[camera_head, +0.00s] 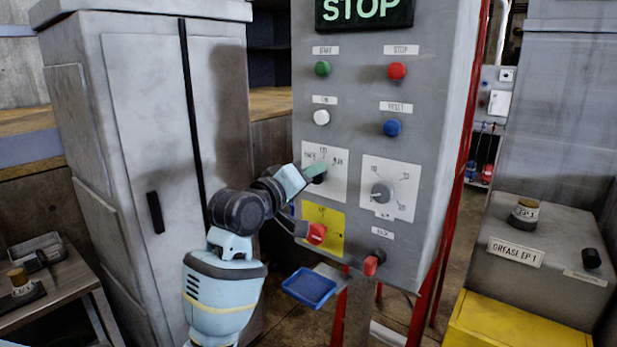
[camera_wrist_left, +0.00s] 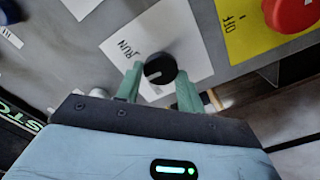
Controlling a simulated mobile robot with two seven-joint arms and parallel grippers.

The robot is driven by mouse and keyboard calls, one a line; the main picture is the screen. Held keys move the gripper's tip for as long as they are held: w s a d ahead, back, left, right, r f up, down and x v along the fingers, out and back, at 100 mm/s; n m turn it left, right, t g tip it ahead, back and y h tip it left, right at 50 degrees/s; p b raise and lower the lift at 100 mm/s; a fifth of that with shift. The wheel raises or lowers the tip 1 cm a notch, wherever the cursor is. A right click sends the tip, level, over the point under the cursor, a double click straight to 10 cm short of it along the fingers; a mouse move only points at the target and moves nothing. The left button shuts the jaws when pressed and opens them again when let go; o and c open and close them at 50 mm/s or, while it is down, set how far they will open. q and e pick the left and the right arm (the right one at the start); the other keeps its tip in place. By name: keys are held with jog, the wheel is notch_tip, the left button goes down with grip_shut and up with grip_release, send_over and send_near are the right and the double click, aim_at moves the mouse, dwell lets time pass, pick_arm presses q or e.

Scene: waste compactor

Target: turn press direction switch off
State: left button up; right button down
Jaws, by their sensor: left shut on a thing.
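My left gripper (camera_head: 317,172) reaches in from the left to the grey control panel. It is shut on a black rotary knob (camera_wrist_left: 160,68), one green finger on each side. The knob sits on a white plate (camera_head: 318,152) with small labels around it; RUN is readable in the left wrist view. The knob has a pale pointer mark. In the head view the gripper partly hides the plate and knob. I cannot read which label names the press direction switch. My right gripper is not in view.
A second white plate with a grey selector knob (camera_head: 381,191) is just right. A red switch on a yellow plate (camera_head: 326,222) is below. Green (camera_head: 322,68), red (camera_head: 397,71), white (camera_head: 321,117) and blue (camera_head: 392,127) buttons are above. A grey cabinet (camera_head: 150,130) stands left.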

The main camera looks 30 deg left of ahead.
pick_arm(q)
jog(key=shift+n, duration=0.3)
dwell(0.4)
jog(key=o, duration=1)
jog(key=shift+s, duration=0.15)
jog(key=s, duration=0.7)
jog(key=shift+s+a, duration=0.3)
jog(key=shift+f, duration=0.1)
